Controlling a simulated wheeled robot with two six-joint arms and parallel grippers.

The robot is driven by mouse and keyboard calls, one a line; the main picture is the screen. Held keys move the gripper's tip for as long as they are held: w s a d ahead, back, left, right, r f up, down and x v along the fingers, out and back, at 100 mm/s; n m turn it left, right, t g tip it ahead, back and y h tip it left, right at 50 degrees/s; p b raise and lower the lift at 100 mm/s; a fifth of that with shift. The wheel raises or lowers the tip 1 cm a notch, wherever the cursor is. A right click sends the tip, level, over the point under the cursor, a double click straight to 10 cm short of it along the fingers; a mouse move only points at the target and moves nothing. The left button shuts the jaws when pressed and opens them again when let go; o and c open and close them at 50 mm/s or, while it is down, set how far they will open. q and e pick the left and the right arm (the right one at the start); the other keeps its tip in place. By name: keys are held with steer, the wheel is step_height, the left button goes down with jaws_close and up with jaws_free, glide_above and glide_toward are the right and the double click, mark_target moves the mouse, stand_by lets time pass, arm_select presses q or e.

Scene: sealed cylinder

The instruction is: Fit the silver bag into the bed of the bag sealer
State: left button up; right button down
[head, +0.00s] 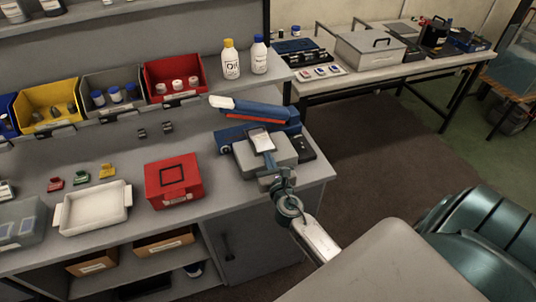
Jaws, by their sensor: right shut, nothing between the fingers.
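The blue bag sealer (231,135) stands near the right end of the counter, with its blue arm (262,108), which has a white tip and a red strip, raised above the bed. The small silver bag (259,139) lies at the front of the sealer, over the grey block. I cannot tell whether it sits fully in the bed. My right gripper (268,157) is shut and empty just at the near edge of the bag, and it hides part of the grey block. I cannot tell whether it touches the bag. My left gripper is not in view.
A red box (174,182) and a white tray (92,208) stand left of the sealer. Coloured bins (175,76) and two white bottles (230,60) stand on the ledge behind. Bare counter lies between the red box and the sealer. A second table (352,78) stands at the back right.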

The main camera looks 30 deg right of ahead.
mark_target(266, 149)
steer(key=shift+w+d, duration=0.2)
steer(key=shift+w, duration=0.4)
steer(key=shift+x, duration=0.85)
steer(key=shift+s+r, duration=0.15)
steer(key=shift+r, duration=0.1)
steer(key=shift+d, duration=0.1)
